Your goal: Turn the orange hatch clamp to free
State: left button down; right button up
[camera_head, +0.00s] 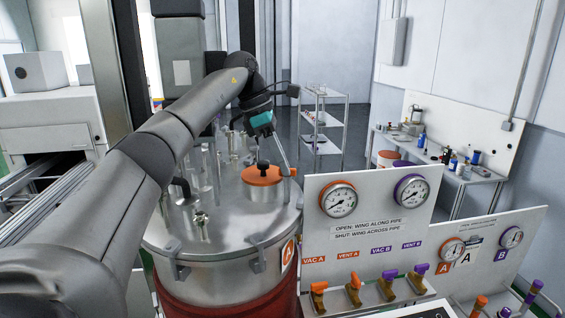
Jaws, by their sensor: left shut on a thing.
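The orange hatch (258,176), with a black knob on top, sits on the round steel lid of a vessel. The small orange hatch clamp (292,172) is at its right edge. My left arm reaches in from the left over the lid. My left gripper (287,166), below a teal wrist part, points down to the clamp and is shut on it. The fingertips are small here, and the exact grip is hard to see. My right gripper is not in view.
The steel vessel lid (215,245) carries several fittings and rim clips. A white gauge panel (365,215) with orange and purple valve handles stands close at the right. A wire shelf (322,125) and a side bench (450,172) are farther back.

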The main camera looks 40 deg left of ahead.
pick_arm(q)
jog(key=shift+w+m+g+h, duration=0.15)
jog(key=shift+m+g+h, duration=0.3)
jog(key=shift+m, duration=1.35)
jog(key=shift+a+m+g, duration=0.1)
jog(key=shift+m+g, duration=0.25)
jog(key=shift+m, duration=0.55)
jog(key=c, duration=0.9)
grip_release()
jog(key=shift+n, duration=0.7)
